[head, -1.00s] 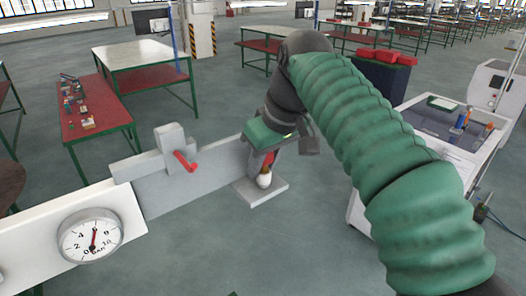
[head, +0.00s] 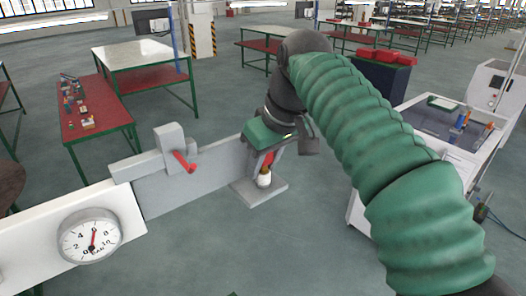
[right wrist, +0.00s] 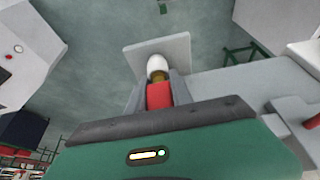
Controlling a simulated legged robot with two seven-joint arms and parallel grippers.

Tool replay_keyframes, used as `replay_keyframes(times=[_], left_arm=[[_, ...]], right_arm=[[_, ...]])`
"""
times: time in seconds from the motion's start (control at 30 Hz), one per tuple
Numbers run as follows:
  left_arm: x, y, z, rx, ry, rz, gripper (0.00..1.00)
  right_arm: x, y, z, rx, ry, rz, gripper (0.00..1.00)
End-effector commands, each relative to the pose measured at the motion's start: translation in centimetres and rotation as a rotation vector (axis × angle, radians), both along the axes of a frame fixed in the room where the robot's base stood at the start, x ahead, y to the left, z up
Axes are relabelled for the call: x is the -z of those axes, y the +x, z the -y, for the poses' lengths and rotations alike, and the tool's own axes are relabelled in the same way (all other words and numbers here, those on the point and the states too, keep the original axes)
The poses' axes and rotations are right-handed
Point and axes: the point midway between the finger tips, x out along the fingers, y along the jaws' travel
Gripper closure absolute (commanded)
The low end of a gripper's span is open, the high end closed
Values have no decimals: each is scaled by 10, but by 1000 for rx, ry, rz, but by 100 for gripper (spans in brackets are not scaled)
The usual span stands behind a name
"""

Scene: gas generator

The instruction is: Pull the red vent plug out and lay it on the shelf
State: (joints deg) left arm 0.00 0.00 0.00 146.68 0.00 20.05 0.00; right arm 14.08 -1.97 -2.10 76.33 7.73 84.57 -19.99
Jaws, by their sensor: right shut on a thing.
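My right gripper (head: 267,157) is shut on the red vent plug (right wrist: 159,95) and points down over the shelf. The plug's red body shows between the two fingers in the right wrist view. A brass-coloured part and a rounded white end stick out beyond it. In the head view the plug (head: 269,160) is partly hidden by the fingers. Its white end is just over or on the shelf (head: 246,196), a flat grey plate. I cannot tell whether it touches. The shelf also shows in the right wrist view (right wrist: 178,44). My left gripper is not in view.
A grey panel (head: 190,192) runs left from the shelf and bears a block with a red lever (head: 184,162). A pressure gauge (head: 90,237) is on the white panel at the lower left. Benches and a machine (head: 435,135) stand farther off.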

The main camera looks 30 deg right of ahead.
Motion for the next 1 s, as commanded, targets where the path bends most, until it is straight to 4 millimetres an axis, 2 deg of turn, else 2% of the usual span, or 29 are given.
replay_keyframes(times=[1.0], left_arm=[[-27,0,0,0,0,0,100]], right_arm=[[-31,0,0,0,-1,2,100]])
